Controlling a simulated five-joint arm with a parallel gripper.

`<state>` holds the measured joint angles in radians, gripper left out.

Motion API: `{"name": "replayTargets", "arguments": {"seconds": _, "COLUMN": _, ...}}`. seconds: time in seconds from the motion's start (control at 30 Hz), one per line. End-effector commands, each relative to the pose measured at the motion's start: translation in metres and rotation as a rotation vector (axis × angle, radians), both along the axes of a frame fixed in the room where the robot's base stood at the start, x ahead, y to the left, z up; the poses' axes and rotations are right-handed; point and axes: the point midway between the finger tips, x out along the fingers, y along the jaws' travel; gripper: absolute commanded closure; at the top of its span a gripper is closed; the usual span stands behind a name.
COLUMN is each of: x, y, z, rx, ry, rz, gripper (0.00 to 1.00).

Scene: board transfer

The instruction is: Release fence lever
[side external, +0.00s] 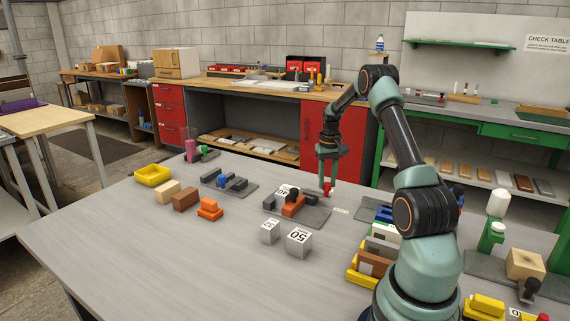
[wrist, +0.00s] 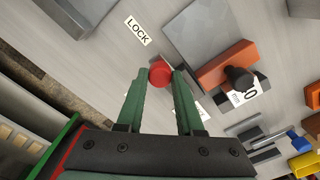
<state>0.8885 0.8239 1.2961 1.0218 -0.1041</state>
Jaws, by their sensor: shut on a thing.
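The fence lever shows as a red knob (side external: 327,188) at the back right edge of a grey plate (side external: 312,217). My gripper (side external: 327,180) points down and is shut on this knob. In the wrist view the red knob (wrist: 160,71) sits between the tips of my two green fingers (wrist: 159,78). A LOCK label (wrist: 138,30) lies up and left of the knob. Another label is partly hidden by the right finger. The rest of the lever is hidden. An orange block (side external: 293,206) with a black knob (wrist: 238,77) is on the plate, apart from my fingers.
Two white number cubes, one marked 50 (side external: 298,242), stand in front of the plate. A second dark fixture (side external: 229,184), a yellow tray (side external: 153,175), and brown and orange blocks (side external: 210,209) lie to the left. Stacked coloured parts (side external: 374,255) crowd my base. The front left table is clear.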

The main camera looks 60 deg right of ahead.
Motion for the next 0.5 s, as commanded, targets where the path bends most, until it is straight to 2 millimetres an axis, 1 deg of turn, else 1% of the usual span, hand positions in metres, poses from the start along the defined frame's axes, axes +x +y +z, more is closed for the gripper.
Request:
{"name": "replayTargets", "arguments": {"seconds": 0.27, "x": 0.001, "y": -0.006, "z": 0.001, "rx": -0.001, "ry": -0.001, "rz": 0.067, "gripper": 1.00}}
{"name": "replayTargets", "arguments": {"seconds": 0.5, "x": 0.003, "y": -0.018, "z": 0.001, "rx": -0.003, "ry": -0.001, "rz": 0.233, "gripper": 1.00}}
